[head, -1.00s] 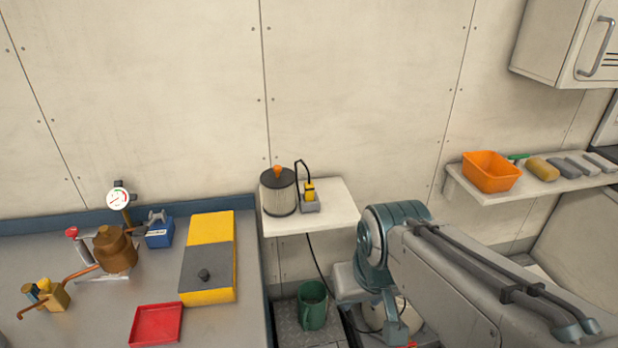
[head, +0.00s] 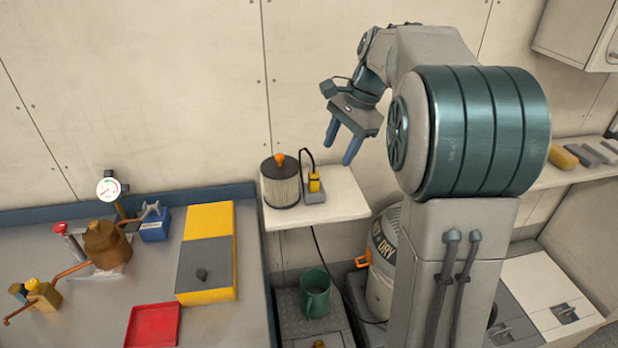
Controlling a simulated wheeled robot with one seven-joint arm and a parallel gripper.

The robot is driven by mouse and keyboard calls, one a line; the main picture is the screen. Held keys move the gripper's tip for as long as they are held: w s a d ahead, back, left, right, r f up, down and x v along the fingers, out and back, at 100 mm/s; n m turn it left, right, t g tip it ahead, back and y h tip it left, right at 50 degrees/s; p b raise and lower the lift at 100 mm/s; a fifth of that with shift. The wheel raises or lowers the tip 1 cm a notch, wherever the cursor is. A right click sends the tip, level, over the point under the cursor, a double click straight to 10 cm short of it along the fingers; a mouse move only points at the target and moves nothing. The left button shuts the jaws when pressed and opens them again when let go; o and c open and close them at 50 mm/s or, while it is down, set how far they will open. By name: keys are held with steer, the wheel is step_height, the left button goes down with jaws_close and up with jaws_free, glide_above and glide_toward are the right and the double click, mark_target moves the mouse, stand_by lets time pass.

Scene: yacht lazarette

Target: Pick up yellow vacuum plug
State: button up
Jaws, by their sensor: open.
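The yellow vacuum plug (head: 314,183) stands upright in a small grey socket block (head: 314,197) on the white wall shelf (head: 345,204). A black cord arches from its top, and a cord hangs below the shelf. My gripper (head: 341,149) is open and empty. Its two blue fingers point down, above and slightly right of the plug in the picture, apart from it.
A ribbed filter canister (head: 281,188) with an orange knob stands just left of the plug. Below are a green mug (head: 315,294) and a wet/dry vacuum (head: 383,262). The left bench holds a yellow-grey case (head: 207,250), a red tray (head: 152,325) and copper gear (head: 108,243).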

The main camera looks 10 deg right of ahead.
mark_target(315, 173)
steer(key=w+d+f+m+y, duration=0.1)
steer(key=w+d+f+m, duration=0.15)
steer(key=w+m, duration=0.45)
steer(key=a+f, duration=0.1)
steer(key=f, duration=0.1)
steer(key=w+a+f+n, duration=0.1)
steer(key=f, duration=0.1)
steer(key=w+a+f+n, duration=0.1)
steer(key=f, duration=0.2)
steer(key=shift+w+a+f+g, duration=0.1)
steer(key=shift+w+a+g, duration=0.05)
steer(key=shift+a+g, duration=0.25)
steer(key=x, duration=0.4)
steer(key=shift+s+a+f+p, duration=0.2)
steer(key=shift+a+p, duration=0.15)
steer(key=shift+a+f, duration=0.15)
steer(key=shift+f, duration=0.3)
jaws_close()
